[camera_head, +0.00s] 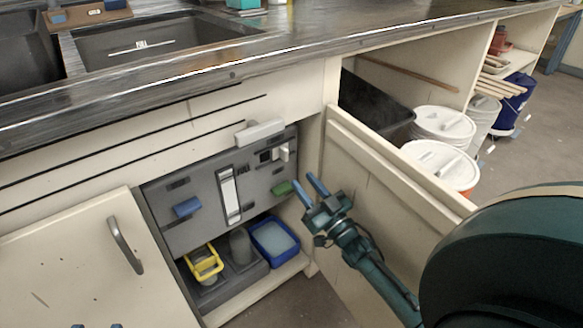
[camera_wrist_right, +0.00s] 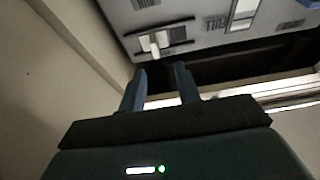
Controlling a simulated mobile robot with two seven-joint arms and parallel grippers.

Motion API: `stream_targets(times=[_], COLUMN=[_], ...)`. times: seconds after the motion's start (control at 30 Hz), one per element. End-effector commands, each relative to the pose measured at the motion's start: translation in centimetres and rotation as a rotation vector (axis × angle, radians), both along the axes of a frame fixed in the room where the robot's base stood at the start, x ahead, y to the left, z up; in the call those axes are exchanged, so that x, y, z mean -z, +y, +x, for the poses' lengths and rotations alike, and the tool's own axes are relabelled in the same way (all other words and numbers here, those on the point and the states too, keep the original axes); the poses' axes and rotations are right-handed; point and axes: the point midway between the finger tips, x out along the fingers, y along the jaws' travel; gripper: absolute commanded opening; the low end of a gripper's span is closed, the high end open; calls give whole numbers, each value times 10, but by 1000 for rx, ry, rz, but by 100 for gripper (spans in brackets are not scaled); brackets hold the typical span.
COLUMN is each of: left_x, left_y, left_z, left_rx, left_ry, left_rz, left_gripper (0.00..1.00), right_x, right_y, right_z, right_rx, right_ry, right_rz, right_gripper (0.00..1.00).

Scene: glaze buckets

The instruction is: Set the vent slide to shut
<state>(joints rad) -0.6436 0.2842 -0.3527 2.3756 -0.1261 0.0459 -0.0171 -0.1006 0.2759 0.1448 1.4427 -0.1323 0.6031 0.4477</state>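A grey control panel (camera_head: 205,218) stands inside the open cabinet. A small white tab (camera_head: 283,151) sits in a dark slot at its upper right; I take this for the vent slide. In the right wrist view the white tab (camera_wrist_right: 154,42) stands in a slot just beyond the fingertips. My right gripper (camera_head: 305,181) is open and empty, in front of the panel's right side, apart from the tab. It also shows in the right wrist view (camera_wrist_right: 160,75). Only the blue fingertips of my left gripper (camera_head: 97,326) show, apart, at the bottom edge. Slot markings are too small to read.
The panel also carries a white vertical plate (camera_head: 229,194), a blue knob (camera_head: 187,207) and a green knob (camera_head: 282,188). Below stand a yellow caddy (camera_head: 203,263) and a blue tub (camera_head: 274,240). An open cabinet door (camera_head: 385,190) stands right of my right gripper; another door (camera_head: 75,255) is left.

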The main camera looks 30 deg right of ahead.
Motion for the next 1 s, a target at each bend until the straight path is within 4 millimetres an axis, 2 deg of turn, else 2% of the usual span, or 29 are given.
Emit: stream_targets(times=[0.03,0.23,0.63,1.0], left_x=[4,3,3,2], left_y=[-1,-2,-4,-4], left_z=[-1,-2,-1,0], left_rx=[3,9,23,25], left_ry=[-10,-23,-24,-21], left_rz=[-2,-11,-48,-56], left_gripper=[34,34,34,34], right_x=[4,-1,-23,-27], right_y=[-3,-5,0,1], right_z=[1,12,64,71], right_rx=[-1,-2,-3,-2], right_ry=[-13,-31,-28,-26], right_rz=[1,3,2,2], right_gripper=[33,33,33,33])
